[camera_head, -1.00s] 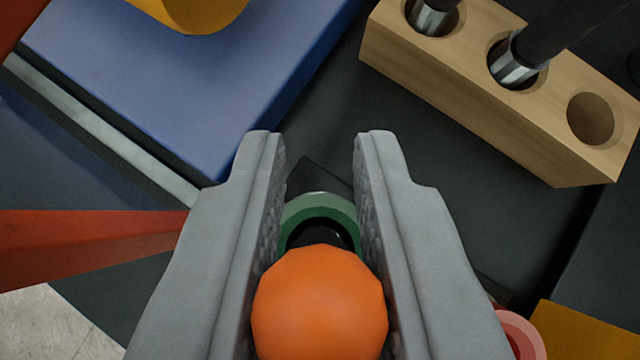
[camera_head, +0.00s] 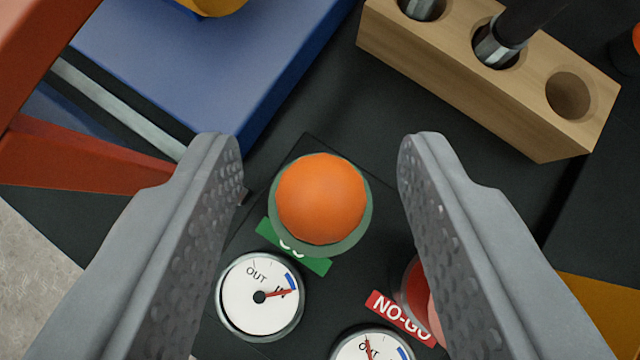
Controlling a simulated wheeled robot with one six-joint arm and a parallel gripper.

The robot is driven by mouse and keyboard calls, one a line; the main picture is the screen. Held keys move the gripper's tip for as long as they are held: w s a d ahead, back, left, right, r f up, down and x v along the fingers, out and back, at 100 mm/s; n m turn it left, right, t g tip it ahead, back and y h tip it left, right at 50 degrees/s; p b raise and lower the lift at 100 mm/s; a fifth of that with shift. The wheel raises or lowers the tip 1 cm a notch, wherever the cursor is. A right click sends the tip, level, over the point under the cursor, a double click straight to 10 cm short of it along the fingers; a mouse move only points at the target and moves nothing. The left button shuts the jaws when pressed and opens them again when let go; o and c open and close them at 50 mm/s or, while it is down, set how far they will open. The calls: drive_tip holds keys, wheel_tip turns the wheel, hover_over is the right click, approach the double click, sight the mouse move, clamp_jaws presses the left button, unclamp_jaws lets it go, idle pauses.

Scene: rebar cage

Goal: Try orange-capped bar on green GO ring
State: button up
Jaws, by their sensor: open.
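The orange cap (camera_head: 321,198) of the bar shows from above, over the green GO ring (camera_head: 349,243). The cap hides the bar below it and most of the ring, so I cannot see how deep the bar sits. A dial (camera_head: 246,309) in front of the ring has its red needle at the IN side. My gripper (camera_head: 320,165) is open, with its fingers wide apart on either side of the cap and touching nothing.
A red NO-GO ring (camera_head: 418,290) with its label and a second dial (camera_head: 370,347) stand by the right finger. A wooden block (camera_head: 480,90) with holes and dark bars is at upper right. A blue block (camera_head: 200,70) and red beams (camera_head: 80,155) are at left.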

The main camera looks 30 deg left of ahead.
drive_tip(key=v, duration=1.4)
drive_tip(key=shift+s+r, duration=0.25)
drive_tip(key=shift+r, duration=0.05)
drive_tip(key=shift+d, duration=0.1)
drive_tip(key=s+d+m+t+h, duration=0.1)
drive_tip(key=s+d+m+t, duration=0.1)
drive_tip(key=s+d, duration=0.3)
drive_tip(key=s+d+r+m+t+h, duration=0.1)
drive_tip(key=s+d+t, duration=0.3)
drive_tip(key=s, duration=0.8)
drive_tip(key=s+d+m+t+h, duration=0.2)
drive_tip(key=s+d+m+t, duration=0.1)
drive_tip(key=s+d, duration=0.3)
drive_tip(key=s, duration=0.2)
drive_tip(key=shift+s+t+h, duration=0.25)
drive_tip(key=shift+t+h, duration=0.15)
